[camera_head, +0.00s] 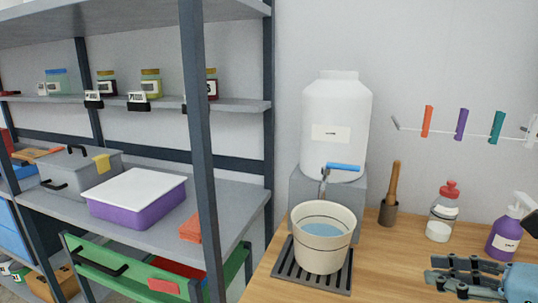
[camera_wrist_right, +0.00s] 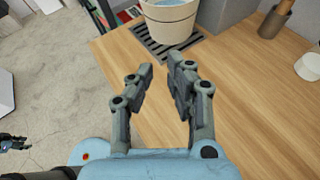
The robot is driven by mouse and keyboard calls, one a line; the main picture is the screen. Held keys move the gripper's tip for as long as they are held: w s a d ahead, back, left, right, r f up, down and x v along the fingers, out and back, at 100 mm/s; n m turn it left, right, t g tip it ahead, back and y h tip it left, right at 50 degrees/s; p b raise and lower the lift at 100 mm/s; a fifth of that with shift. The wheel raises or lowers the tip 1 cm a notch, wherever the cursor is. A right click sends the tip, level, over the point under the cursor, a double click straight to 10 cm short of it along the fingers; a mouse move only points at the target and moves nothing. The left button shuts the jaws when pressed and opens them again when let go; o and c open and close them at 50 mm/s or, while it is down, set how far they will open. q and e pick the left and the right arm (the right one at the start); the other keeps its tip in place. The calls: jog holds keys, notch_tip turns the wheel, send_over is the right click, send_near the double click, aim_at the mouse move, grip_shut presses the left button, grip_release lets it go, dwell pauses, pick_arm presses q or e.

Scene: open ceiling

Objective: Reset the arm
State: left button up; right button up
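My right gripper (camera_head: 436,276) is at the lower right of the head view, above the wooden table, with its fingers pointing left. In the right wrist view the right gripper (camera_wrist_right: 161,66) has a clear gap between its fingers and nothing in it. It is apart from the cream bucket (camera_head: 322,237), which holds water. In the right wrist view a small dark jointed shape, which looks like my left gripper (camera_wrist_right: 14,142), shows at the left edge. It is too small to tell whether it is open. The left arm does not show in the head view.
The bucket stands on a slatted drain mat (camera_head: 287,276) below a white water tank (camera_head: 337,115) with a blue-handled tap. Shelving (camera_head: 240,198) fills the left.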

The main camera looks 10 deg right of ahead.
jog(key=s+a+f+n+g, duration=0.5)
jog(key=a+n, duration=0.5)
jog(key=n, duration=0.8)
jog(key=s+d+n+g+h, duration=0.3)
jog(key=s+n+h, duration=0.4)
jog(key=n, duration=0.7)
notch_tip(320, 180, down, 33)
jog(key=s+d+g+b, duration=0.2)
jog(key=s+d+b, duration=0.1)
jog(key=b, duration=0.3)
pick_arm(q)
notch_tip(320, 180, down, 10)
jog(key=s+b, duration=0.1)
jog(key=b, duration=0.2)
jog(key=shift+g+b, duration=0.3)
jog(key=shift+b, duration=0.05)
pick_arm(e)
jog(key=s+f+g, duration=0.1)
jog(key=s+f, duration=1.7)
jog(key=f, duration=0.1)
jog(key=shift+d+f, duration=0.3)
jog(key=shift+d, duration=0.1)
